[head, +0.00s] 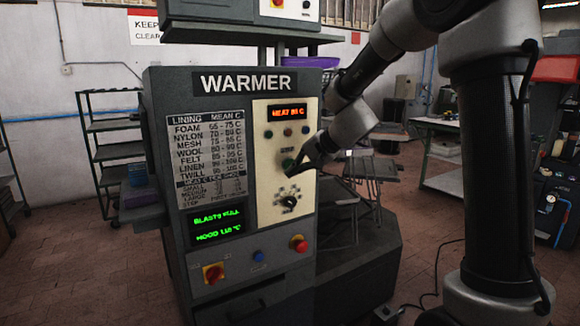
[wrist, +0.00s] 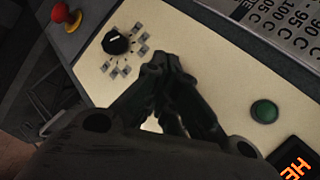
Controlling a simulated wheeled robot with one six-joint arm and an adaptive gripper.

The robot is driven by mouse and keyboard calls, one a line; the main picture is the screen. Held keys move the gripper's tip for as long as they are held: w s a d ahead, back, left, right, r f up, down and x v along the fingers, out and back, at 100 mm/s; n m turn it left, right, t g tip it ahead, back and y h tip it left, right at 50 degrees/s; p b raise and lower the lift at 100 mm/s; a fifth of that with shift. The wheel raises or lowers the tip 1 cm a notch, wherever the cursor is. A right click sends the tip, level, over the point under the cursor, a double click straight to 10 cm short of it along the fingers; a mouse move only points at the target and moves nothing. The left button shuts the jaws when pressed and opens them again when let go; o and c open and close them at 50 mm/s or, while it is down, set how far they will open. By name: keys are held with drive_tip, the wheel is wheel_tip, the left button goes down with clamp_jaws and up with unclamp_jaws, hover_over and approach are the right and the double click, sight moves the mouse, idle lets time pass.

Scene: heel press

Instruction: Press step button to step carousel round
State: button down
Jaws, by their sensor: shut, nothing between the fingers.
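The carousel machine is a grey cabinet marked WARMER (head: 245,82) with a cream control panel (head: 270,185). A green button (head: 288,163) sits mid-panel, right beside my gripper (head: 301,165); its label is too small to read. My gripper is shut and empty, with its tips at the panel; I cannot tell whether they touch the button. In the wrist view my gripper (wrist: 160,60) points at the panel between the black knob (wrist: 117,42) and a green button (wrist: 264,110). The fingers may hide the mid-panel button there. The knob (head: 289,202) is below the gripper.
Below are a green-lit display (head: 217,224), a blue button (head: 258,256), a red mushroom button (head: 299,243) and a red-yellow switch (head: 213,273). Metal racks (head: 112,150) stand behind at left.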

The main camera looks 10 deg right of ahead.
drive_tip(key=shift+s, duration=0.1)
drive_tip(key=shift+s+d, duration=0.25)
drive_tip(key=shift+s, duration=0.5)
drive_tip(key=shift+s+d, duration=0.25)
drive_tip(key=shift+s, duration=0.55)
drive_tip(key=shift+s+d, duration=0.25)
drive_tip(key=shift+s, duration=0.5)
drive_tip(key=s+d, duration=0.2)
drive_tip(key=s, duration=0.4)
drive_tip(key=shift+s, duration=0.3)
drive_tip(key=s+d+n+g+h, duration=0.1)
drive_tip(key=s+d, duration=0.3)
drive_tip(key=s, duration=0.4)
drive_tip(key=s+d+r+n+g+h, duration=0.1)
drive_tip(key=s+d+n+h, duration=0.2)
drive_tip(key=s, duration=0.5)
drive_tip(key=s+d+n+g+h, duration=0.1)
drive_tip(key=s+d+n+h, duration=0.1)
drive_tip(key=s+d, duration=0.4)
drive_tip(key=s+n, duration=0.1)
drive_tip(key=s, duration=0.2)
drive_tip(key=shift+r, duration=0.3)
